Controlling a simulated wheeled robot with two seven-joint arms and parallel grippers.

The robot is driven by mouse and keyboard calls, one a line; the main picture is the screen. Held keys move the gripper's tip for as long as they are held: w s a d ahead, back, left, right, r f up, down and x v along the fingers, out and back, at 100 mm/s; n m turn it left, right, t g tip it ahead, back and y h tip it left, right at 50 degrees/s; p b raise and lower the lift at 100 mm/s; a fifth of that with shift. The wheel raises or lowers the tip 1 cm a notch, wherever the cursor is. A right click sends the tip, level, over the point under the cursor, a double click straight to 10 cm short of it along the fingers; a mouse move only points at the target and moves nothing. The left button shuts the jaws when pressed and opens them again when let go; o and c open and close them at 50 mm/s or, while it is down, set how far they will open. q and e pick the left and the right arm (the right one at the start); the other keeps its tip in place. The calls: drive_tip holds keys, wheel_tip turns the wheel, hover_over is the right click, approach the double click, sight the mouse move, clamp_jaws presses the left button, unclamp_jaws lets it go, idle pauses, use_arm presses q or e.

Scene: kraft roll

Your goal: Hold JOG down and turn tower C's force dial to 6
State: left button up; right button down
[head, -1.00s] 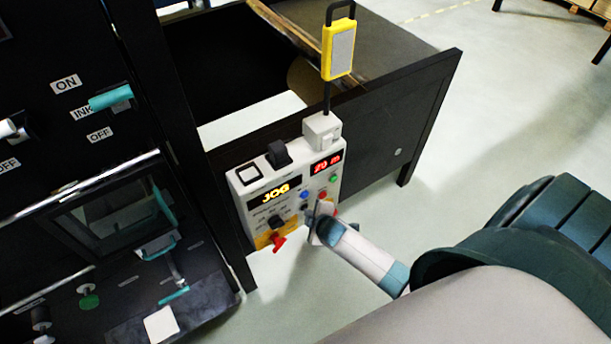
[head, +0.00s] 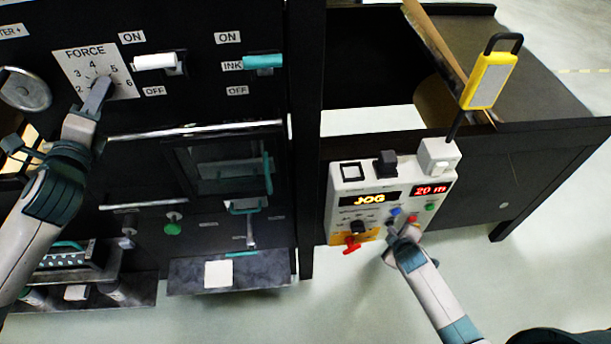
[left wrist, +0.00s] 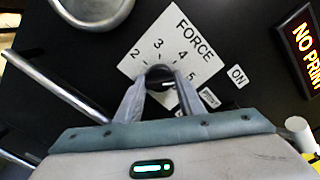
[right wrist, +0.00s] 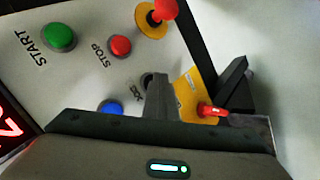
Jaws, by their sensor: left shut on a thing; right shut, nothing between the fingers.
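A white FORCE plate (head: 122,82) with numbers around a dark dial is on the black tower front at the left of the head view. My left gripper (head: 100,88) is shut on the dial (left wrist: 160,74), one finger on each side. The gripper partly hides the dial, and I cannot tell which number it points at. No tower letter is readable. My right gripper (head: 400,232) is shut and empty at the lower part of the white control panel (head: 345,212). Its tip (right wrist: 160,82) covers part of a dark button (right wrist: 147,80) with partly hidden lettering. The panel display (head: 369,199) reads JOG.
Near the right fingertip are a blue button (right wrist: 110,107), a red STOP button (right wrist: 119,46), a green START button (right wrist: 59,38) and red knobs. White (head: 155,62) and teal (head: 263,62) levers stick out right of the FORCE plate. A round metal knob (head: 25,90) is left of it.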

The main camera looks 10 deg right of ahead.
use_arm(q)
drive_tip(key=m, duration=0.2)
drive_tip(key=shift+m, duration=0.3)
drive_tip(key=o, duration=0.7)
drive_tip(key=shift+c, duration=0.2)
drive_tip(key=n, duration=1)
drive_tip(key=c, duration=0.7)
